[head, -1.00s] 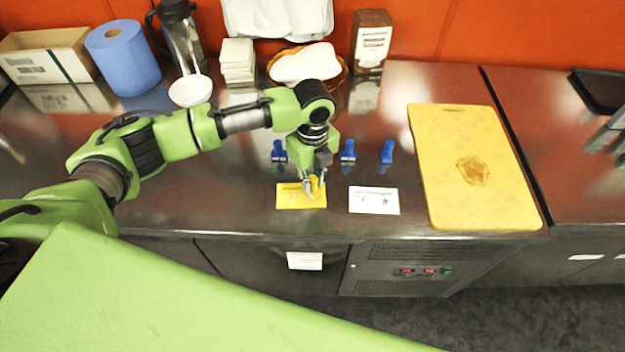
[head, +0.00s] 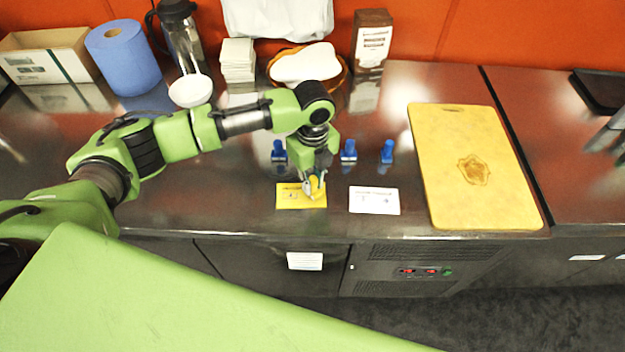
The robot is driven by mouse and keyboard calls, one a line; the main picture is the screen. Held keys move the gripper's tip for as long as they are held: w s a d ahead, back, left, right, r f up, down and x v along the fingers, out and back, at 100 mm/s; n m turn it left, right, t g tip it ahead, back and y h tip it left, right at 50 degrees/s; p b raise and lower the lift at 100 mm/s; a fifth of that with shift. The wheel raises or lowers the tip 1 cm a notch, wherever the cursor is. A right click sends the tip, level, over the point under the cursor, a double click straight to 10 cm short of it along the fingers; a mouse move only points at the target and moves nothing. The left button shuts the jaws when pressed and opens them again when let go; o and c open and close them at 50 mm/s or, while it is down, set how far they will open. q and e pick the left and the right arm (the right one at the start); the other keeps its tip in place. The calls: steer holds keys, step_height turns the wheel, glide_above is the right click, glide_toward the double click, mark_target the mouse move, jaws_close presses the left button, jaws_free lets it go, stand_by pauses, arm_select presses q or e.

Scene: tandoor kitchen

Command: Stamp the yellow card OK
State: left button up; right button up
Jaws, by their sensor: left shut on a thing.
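The yellow card (head: 288,197) lies flat on the dark counter near its front edge. My left gripper (head: 314,188) points down over the card's right part. It is shut on a small stamp (head: 316,183), of which a yellow part shows between the fingers. The fingers hide the stamp's lower end, and I cannot tell whether it touches the card. No clear print is readable on the card. A white card (head: 374,200) with small marks lies to its right. Three blue stamps, a left one (head: 279,151), a middle one (head: 348,151) and a right one (head: 387,152), stand behind the cards. My right gripper is out of view.
A yellow cutting board (head: 455,140) lies to the right. Along the back stand a cardboard box (head: 50,57), blue paper roll (head: 124,60), flask (head: 182,40), white bowl (head: 190,91), napkin stack (head: 238,60), basket (head: 343,78) and brown carton (head: 370,42).

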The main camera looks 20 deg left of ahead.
arm_select(q)
steer(key=shift+f, duration=0.5)
stand_by(1.0)
steer(key=shift+s+f, duration=0.1)
steer(key=shift+f, duration=0.05)
stand_by(0.8)
steer(key=shift+r+p, duration=0.95)
steer(key=shift+p, duration=0.25)
step_height(320, 180, up, 6)
steer(key=p, duration=0.5)
steer(key=shift+f, duration=0.35)
